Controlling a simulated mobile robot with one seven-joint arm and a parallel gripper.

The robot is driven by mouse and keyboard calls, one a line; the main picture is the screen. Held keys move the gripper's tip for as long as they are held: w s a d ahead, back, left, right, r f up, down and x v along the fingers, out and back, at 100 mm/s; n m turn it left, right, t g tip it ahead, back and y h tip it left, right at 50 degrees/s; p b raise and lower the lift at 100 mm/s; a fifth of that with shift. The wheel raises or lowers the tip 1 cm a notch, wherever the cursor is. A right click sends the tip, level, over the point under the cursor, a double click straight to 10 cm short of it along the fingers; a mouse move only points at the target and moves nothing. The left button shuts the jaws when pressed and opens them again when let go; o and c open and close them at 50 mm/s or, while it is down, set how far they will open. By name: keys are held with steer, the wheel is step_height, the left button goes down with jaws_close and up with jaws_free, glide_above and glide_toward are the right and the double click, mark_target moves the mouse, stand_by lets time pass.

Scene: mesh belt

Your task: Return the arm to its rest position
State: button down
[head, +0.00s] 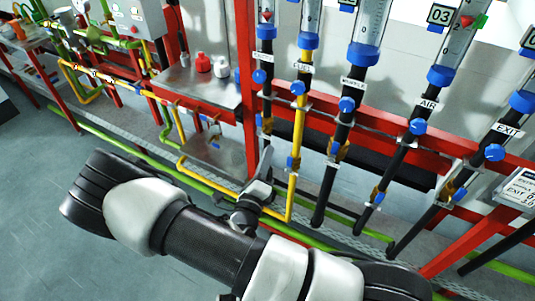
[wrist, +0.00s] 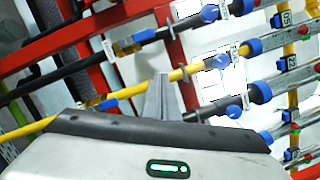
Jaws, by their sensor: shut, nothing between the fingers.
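My arm reaches across the lower middle of the head view, in front of the red pipe rack. My gripper (head: 265,163) is beside the lower part of the yellow pipe (head: 298,135), at the foot of a red post. In the wrist view my gripper (wrist: 162,88) shows two grey fingers together, with nothing seen between them. They overlap the yellow pipe (wrist: 133,91) in that picture. I cannot tell whether they touch it.
Flow tubes with blue valves (head: 346,104) and labels stand along the red rack (head: 403,118). A metal shelf (head: 192,85) holds red and white bottles. A green pipe (head: 115,145) runs low along the floor. Grey floor (head: 45,235) is open at the left.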

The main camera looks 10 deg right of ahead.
steer(key=shift+r, duration=0.1)
steer(key=s+d+r+m+g+h, duration=0.45)
steer(key=d+m+g, duration=0.25)
steer(key=m, duration=0.3)
steer(key=s+d+r+m+g+h, duration=0.35)
steer(key=d+r+m+g, duration=0.3)
steer(key=m, duration=0.35)
steer(key=s+d+r+m+g+y, duration=0.2)
steer(key=s+r+m+g+y, duration=0.25)
steer(key=s+m+y, duration=0.55)
steer(key=s+a+r+m+t+y, duration=0.2)
steer(key=a+r+m+t, duration=0.1)
steer(key=r+m, duration=0.2)
steer(key=s+a+r+m+t+y, duration=0.2)
steer(key=r+m, duration=0.4)
steer(key=m, duration=0.3)
steer(key=shift+a+t+y, duration=0.4)
steer(key=shift+a+y, duration=0.2)
steer(key=shift+a, duration=0.65)
